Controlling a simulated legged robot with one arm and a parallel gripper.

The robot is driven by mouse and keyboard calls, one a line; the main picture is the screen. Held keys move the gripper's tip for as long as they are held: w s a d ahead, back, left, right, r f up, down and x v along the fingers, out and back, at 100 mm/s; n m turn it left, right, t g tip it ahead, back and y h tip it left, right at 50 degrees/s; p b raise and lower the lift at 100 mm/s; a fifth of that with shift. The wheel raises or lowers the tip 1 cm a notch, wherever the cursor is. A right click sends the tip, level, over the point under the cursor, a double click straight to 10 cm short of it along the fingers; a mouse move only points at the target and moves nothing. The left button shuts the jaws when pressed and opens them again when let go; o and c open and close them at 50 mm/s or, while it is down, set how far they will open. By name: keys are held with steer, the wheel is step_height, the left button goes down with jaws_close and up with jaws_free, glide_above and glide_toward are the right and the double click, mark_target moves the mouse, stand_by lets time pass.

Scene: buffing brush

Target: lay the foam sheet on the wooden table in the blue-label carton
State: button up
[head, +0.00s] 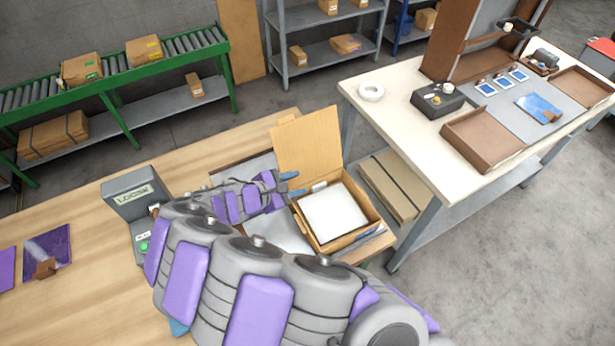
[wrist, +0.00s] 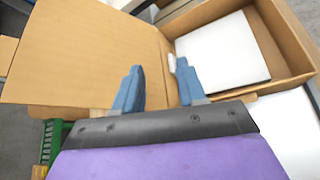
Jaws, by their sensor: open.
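The foam sheet (head: 335,213) is a white square slab. It lies inside the open carton (head: 318,247), looking roughly flat, with the cardboard walls around it; the wrist view shows it too (wrist: 222,50). The carton stands at the right end of the wooden table (head: 85,205) with its tall flap (head: 307,145) raised at the back. A bluish patch shows low on its front right side, too small to read. My gripper (head: 293,183) is at the carton's left rim. In the wrist view its two blue fingers (wrist: 158,66) are apart, empty, in front of the flap and beside the sheet.
A small white piece (head: 319,186) sits at the carton's back edge. A grey box marked LOOSE (head: 135,193) stands left of my arm. A white-topped bench (head: 415,125) with trays is at the right. A green roller conveyor (head: 115,65) is behind.

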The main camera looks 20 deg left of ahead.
steer(key=w+d+r+m+g+h, duration=0.35)
steer(key=d+r+m, duration=0.45)
steer(key=d, duration=0.6)
steer(key=s+d+r+m+g, duration=0.3)
steer(key=d+r, duration=0.1)
steer(key=d, duration=0.5)
steer(key=s+d+r+m+g, duration=0.3)
steer(key=d+m, duration=0.1)
steer(key=d, duration=0.5)
steer(key=s+d+r+m+g+y, duration=0.25)
steer(key=s+d+m+y, duration=0.35)
steer(key=s, duration=0.5)
steer(key=s+a+m+y, duration=0.2)
steer(key=s+m+y, duration=0.1)
steer(key=s, duration=0.9)
steer(key=shift+s+f+m+g, duration=0.2)
steer(key=shift+f+m+g, duration=0.2)
steer(key=shift+f, duration=0.05)
